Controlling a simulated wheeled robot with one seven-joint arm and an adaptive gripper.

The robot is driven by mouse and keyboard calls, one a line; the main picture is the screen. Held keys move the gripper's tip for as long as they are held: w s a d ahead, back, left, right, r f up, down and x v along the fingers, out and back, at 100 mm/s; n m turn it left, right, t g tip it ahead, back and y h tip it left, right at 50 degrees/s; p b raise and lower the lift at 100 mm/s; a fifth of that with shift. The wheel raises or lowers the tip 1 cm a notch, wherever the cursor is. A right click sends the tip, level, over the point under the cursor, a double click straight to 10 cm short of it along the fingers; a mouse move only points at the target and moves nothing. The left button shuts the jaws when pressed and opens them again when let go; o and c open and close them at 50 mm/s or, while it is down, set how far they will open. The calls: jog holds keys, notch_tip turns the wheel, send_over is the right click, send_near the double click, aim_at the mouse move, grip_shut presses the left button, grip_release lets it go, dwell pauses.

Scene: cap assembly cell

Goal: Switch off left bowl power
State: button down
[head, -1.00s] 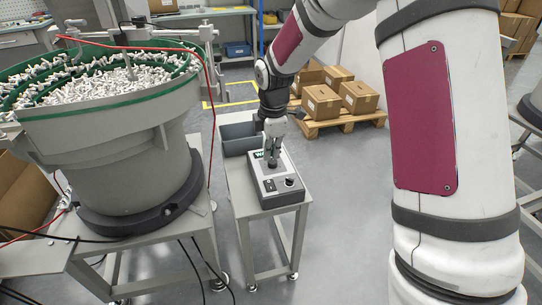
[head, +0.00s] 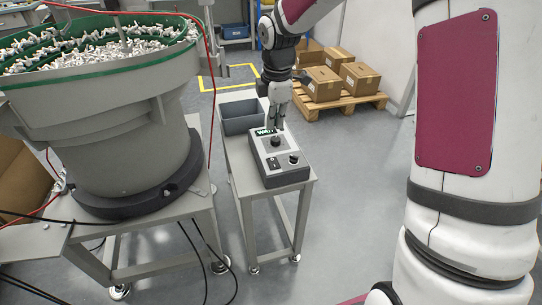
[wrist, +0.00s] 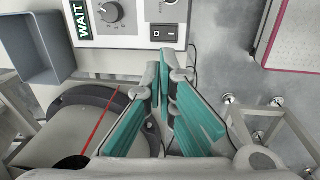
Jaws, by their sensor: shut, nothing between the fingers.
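The control box (head: 262,170) stands on a small metal stand, right of the vibratory bowl (head: 95,85) full of small white parts. It has a green-lit "WAIT" display (wrist: 82,20), a dial knob (wrist: 112,12) and a black rocker switch (wrist: 164,32). In the head view the rocker switch (head: 273,163) is on the front left of the top, beside a second knob (head: 294,159). My gripper (head: 279,127) is shut and empty, pointing down over the box's far part. In the wrist view its teal fingers (wrist: 163,82) are together below the rocker switch. I cannot tell the switch's position.
A grey open bin (head: 241,117) stands behind the box on the same stand. A pallet with cardboard boxes (head: 322,85) is on the floor behind. Black cables (head: 205,262) hang from the bowl's table. Floor to the right of the stand is clear.

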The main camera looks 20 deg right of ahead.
aim_at(273, 164)
jog(key=f+b, duration=0.1)
jog(key=f, duration=0.3)
jog(key=w+f+b, duration=0.1)
jog(key=f, duration=0.4)
jog(key=f+b, duration=0.1)
jog(key=f, duration=0.4)
jog(key=shift+w, duration=0.35)
jog(key=shift+w+f, duration=0.1)
jog(key=shift+f, duration=0.15)
jog(key=shift+s, duration=0.85)
jog(key=shift+p, duration=0.3)
